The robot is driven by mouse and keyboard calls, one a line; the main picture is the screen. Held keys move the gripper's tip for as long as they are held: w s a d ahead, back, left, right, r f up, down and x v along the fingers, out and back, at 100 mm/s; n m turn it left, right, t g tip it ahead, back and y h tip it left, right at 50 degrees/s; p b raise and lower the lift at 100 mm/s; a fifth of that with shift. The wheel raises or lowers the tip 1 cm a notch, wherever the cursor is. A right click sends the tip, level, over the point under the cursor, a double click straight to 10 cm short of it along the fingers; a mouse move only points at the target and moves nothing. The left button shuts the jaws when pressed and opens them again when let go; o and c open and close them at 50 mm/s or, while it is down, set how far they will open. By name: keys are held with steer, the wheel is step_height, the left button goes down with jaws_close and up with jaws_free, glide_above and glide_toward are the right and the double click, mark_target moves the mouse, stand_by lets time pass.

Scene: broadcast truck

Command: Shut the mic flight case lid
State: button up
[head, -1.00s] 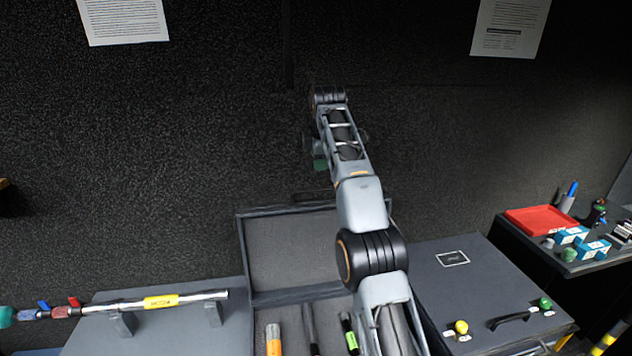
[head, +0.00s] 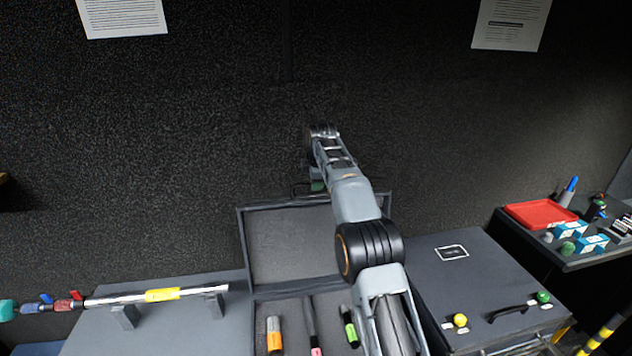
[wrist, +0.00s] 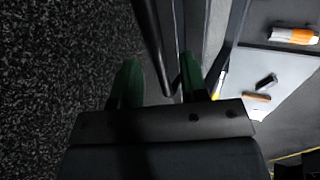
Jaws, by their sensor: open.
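The mic flight case lid (head: 290,250) stands open and upright at the back of the case, its grey lining facing me. A dark handle (head: 298,188) shows at its top edge. My gripper (head: 317,186) is at the lid's top edge by the handle, partly hidden behind my arm. In the wrist view my gripper (wrist: 158,84) is open, with its green fingers apart. A dark bar (wrist: 150,40), apparently the handle, runs between them; I cannot tell whether they touch it. Microphones with orange (head: 274,338), pink and green bands lie in the case.
A closed dark case (head: 480,270) with yellow and green knobs stands to the right. Beyond it a side table holds a red tray (head: 540,213) and small boxes. A metal tube (head: 130,299) rests on supports at left. A dark wall rises close behind the lid.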

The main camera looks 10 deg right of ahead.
steer(key=shift+w+f, duration=0.15)
steer(key=shift+f, duration=0.35)
jaws_close()
stand_by(0.3)
